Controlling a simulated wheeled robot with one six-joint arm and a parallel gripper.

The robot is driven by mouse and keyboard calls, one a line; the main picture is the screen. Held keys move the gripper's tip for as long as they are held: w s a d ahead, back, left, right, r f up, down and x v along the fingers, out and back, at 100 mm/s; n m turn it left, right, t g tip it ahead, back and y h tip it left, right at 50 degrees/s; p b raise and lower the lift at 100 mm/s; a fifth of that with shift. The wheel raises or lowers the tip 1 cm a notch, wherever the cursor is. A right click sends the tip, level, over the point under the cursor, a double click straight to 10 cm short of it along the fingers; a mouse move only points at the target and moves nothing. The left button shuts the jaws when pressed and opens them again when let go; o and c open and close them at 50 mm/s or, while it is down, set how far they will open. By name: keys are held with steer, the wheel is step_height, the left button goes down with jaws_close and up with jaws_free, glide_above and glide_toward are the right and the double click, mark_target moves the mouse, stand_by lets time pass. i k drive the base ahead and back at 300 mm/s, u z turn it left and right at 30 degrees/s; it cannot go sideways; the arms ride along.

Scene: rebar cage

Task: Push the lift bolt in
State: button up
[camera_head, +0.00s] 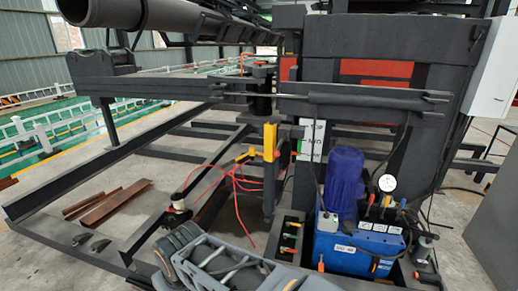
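My grey arm (235,268) reaches in from the bottom edge, with dark rounded joints at its left end. I cannot make out my gripper's fingers. I cannot single out the lift bolt with certainty. A yellow upright fitting (269,142) stands on the machine near the middle, with a yellow arm to its left and thin red cables hanging below. A dark rod runs from near it down left to a small black and pale fitting (177,212), just above my arm's joints; I cannot tell whether they touch.
A blue hydraulic unit (362,246) with a purple motor (344,180) and gauge (387,183) stands at right. Dark frame beams (110,165) cross the left floor, with rusty bars (115,203) between them. A large dark pipe (145,15) lies above. A grey cabinet edge (492,215) is far right.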

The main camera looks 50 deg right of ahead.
mark_target(276, 153)
steer(key=i, duration=0.75)
steer(key=z, duration=2.05)
steer(key=i, duration=0.5)
steer(key=z, duration=0.1)
